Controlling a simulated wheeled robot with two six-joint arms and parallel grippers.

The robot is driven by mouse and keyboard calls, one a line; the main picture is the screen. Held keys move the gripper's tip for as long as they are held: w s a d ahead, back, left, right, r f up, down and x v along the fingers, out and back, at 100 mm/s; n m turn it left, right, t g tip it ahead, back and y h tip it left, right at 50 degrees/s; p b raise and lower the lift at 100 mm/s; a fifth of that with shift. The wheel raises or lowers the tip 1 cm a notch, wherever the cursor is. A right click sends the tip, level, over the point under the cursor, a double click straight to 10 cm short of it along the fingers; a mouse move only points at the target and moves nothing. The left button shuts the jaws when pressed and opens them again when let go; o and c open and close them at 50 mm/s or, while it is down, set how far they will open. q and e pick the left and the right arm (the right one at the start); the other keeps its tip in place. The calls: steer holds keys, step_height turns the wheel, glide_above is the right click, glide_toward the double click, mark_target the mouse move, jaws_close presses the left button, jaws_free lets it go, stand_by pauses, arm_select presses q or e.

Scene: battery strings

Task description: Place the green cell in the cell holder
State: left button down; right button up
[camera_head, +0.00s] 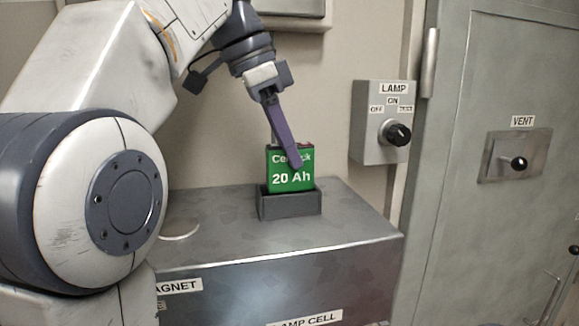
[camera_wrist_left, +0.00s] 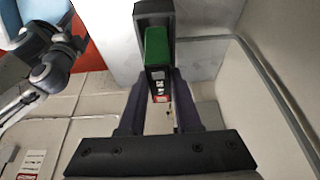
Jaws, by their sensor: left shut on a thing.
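The green cell (camera_head: 290,179), marked 20 Ah, stands upright in the dark grey cell holder (camera_head: 289,205) on top of the metal box. Its lower part is hidden by the holder's front wall. My left gripper (camera_head: 292,160) reaches down from above with its purple fingers at the cell's upper part, shut on the cell. In the left wrist view the cell (camera_wrist_left: 156,50) lies between the two fingers (camera_wrist_left: 158,88), and the holder (camera_wrist_left: 154,8) frames its far end. How deep the cell sits cannot be told. My right gripper is not in view.
The metal box (camera_head: 345,240) has a bare top right of the holder and a pale round disc (camera_head: 179,229) at its left. A lamp switch box (camera_head: 382,122) is on the wall behind. A grey door with a vent knob panel (camera_head: 515,156) stands at right.

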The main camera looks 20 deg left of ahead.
mark_target(297, 188)
arm_select(q)
steer(key=shift+s+f, duration=0.1)
steer(key=shift+f, duration=1.35)
steer(key=shift+f, duration=0.25)
steer(key=c, duration=0.6)
jaws_free()
steer(key=shift+r, duration=0.1)
